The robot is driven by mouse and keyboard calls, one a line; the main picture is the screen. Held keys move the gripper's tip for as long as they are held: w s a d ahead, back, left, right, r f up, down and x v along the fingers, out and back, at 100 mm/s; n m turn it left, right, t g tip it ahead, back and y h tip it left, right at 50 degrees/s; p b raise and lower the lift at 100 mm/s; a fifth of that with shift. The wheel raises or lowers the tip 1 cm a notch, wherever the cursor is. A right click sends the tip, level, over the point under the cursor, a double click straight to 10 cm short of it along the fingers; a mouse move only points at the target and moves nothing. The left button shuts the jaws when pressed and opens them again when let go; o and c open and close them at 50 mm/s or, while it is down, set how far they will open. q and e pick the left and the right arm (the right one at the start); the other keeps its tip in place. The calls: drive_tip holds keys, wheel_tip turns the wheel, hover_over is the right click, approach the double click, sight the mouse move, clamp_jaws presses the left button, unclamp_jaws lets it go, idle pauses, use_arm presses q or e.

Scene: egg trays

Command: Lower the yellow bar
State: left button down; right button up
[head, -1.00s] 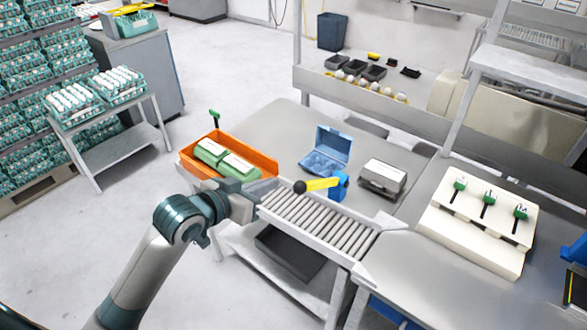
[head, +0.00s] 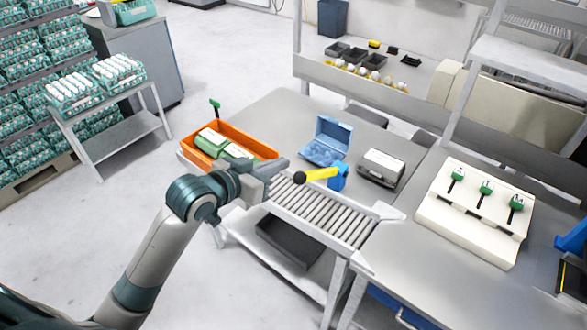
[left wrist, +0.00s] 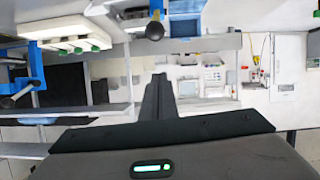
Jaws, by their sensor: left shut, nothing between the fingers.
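The yellow bar (head: 319,174) sticks out to the left from a blue post (head: 338,181) beside the roller conveyor. It is close to level, with a black ball (head: 299,178) on its free end. My left gripper (head: 284,165) is shut and empty, just left of the ball in the head view; I cannot tell whether they touch. In the left wrist view its shut dark fingers (left wrist: 158,95) point up the picture. My right gripper is not in view.
The roller conveyor (head: 322,215) lies below the bar. An orange tray (head: 262,150) with green cartons stands behind my left gripper. An open blue box (head: 327,147) and a grey box (head: 382,167) stand on the table. A cream panel with green-handled levers (head: 470,225) is at right.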

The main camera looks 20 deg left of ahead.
use_arm(q)
drive_tip(key=w+d+f+p, duration=0.2)
drive_tip(key=w+f+p, duration=0.1)
drive_tip(key=w+f, duration=0.2)
drive_tip(key=shift+d+f+p, duration=0.15)
drive_tip(key=shift+f+p, duration=0.25)
drive_tip(key=shift+f, duration=0.25)
